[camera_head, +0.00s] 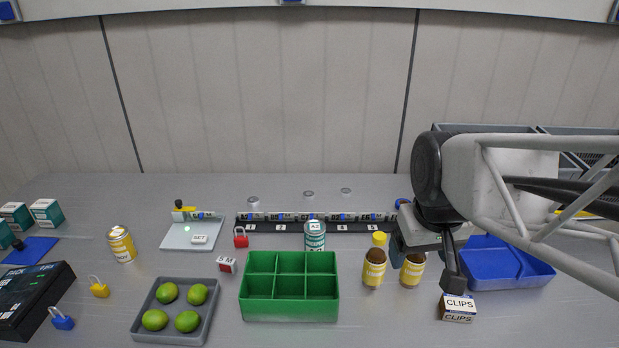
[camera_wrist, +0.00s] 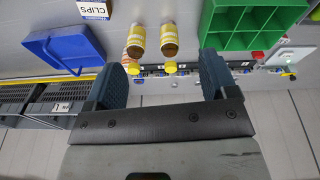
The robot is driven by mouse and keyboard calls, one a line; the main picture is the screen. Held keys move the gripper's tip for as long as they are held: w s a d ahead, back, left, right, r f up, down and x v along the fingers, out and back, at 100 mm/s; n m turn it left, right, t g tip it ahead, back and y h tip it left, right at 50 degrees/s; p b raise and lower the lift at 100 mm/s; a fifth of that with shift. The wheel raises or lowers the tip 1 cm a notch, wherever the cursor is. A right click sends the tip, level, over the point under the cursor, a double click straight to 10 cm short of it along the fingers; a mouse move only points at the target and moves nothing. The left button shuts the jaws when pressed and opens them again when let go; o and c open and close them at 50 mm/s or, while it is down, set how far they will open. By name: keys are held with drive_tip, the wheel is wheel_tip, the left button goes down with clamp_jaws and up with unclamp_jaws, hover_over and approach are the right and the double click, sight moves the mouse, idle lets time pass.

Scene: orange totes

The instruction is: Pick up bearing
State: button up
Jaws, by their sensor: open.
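I cannot name the bearing with certainty. Three small silver round pieces stand in a row behind a black numbered rack (camera_head: 318,227) in the head view: a left one (camera_head: 253,201), a middle one (camera_head: 308,194) and a right one (camera_head: 346,191). They may be bearings, but they are too small to tell. My gripper (camera_head: 426,262) is at the right of the bench, to the right of these pieces. In the wrist view my gripper (camera_wrist: 163,62) has its two fingers wide apart with nothing held between them.
A green divided bin (camera_head: 290,310) stands at front centre. Two yellow-capped bottles (camera_head: 374,268) are close to my gripper. A blue tray (camera_head: 520,272) and a clips box (camera_head: 457,308) are at right. A grey tray (camera_head: 140,330) holds green fruit. A labelled can (camera_head: 315,237) stands before the rack.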

drive_tip(key=w+a+r+n, duration=0.2)
drive_tip(key=w+a+n, duration=0.1)
drive_tip(key=w, duration=1.2)
drive_tip(key=n+g, duration=0.2)
drive_tip(key=n, duration=0.9)
hover_over(307, 194)
drive_tip(key=f, duration=2.1)
drive_tip(key=shift+s+d+f, duration=0.15)
drive_tip(key=shift+d, duration=0.05)
drive_tip(key=shift+w+a+f, duration=0.15)
drive_tip(key=shift+w+f, duration=0.1)
drive_tip(key=shift+f, duration=0.05)
drive_tip(key=shift+f, duration=1.3)
